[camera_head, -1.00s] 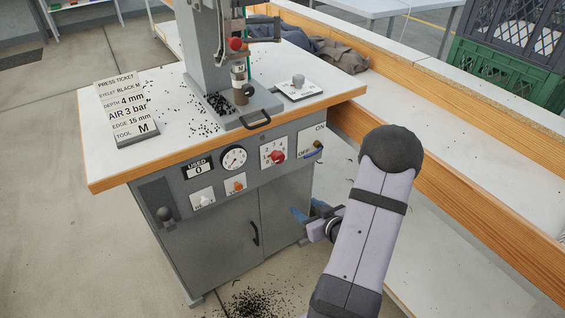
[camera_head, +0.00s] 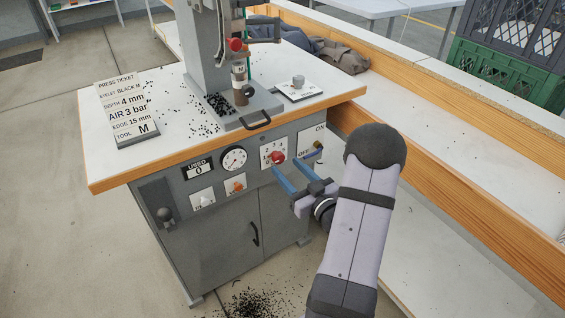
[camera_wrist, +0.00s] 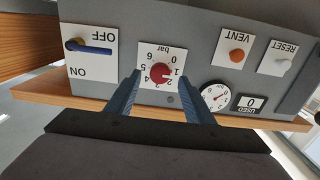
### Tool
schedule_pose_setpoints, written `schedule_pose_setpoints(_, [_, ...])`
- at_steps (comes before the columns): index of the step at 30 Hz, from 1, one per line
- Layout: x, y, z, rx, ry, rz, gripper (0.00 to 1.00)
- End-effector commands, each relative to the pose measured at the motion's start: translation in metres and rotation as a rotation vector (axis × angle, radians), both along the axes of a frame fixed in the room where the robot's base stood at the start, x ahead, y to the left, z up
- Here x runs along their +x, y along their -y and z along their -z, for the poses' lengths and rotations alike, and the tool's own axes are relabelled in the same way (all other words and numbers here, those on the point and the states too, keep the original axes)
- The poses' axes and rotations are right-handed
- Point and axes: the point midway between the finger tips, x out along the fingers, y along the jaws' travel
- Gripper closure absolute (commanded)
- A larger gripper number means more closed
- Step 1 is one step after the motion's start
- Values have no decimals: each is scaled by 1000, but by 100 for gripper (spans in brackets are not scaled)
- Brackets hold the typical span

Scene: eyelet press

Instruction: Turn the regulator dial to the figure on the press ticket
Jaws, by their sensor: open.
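The red regulator dial (camera_head: 277,158) is on a white scale plate marked "bar" on the press cabinet's front. In the wrist view the dial (camera_wrist: 160,73) appears upside down, framed between my fingertips; which figure it points at is too small to tell. My gripper (camera_head: 286,165) is open and empty, its two blue fingers pointing at the dial plate. I cannot tell whether the fingers touch the dial. The press ticket (camera_head: 126,112) on the tabletop at left reads AIR 3 bar, with depth 4 mm, edge 15 mm and tool M.
A pressure gauge (camera_head: 233,159), an orange VENT button (camera_head: 238,187), a white RESET control (camera_head: 205,201) and a USED counter reading 0 (camera_head: 198,170) are left of the dial. A blue-handled ON/OFF lever (camera_wrist: 88,46) is close beside it. The tabletop edge (camera_head: 215,141) overhangs above.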

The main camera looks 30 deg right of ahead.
Motion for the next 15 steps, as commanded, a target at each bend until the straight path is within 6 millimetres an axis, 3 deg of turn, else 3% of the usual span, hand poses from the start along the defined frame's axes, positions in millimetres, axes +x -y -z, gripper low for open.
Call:
schedule_pose_setpoints(6, [27,-1,0,-1,1,-2,52])
schedule_pose_setpoints(15, [39,0,0,0,0,1,52])
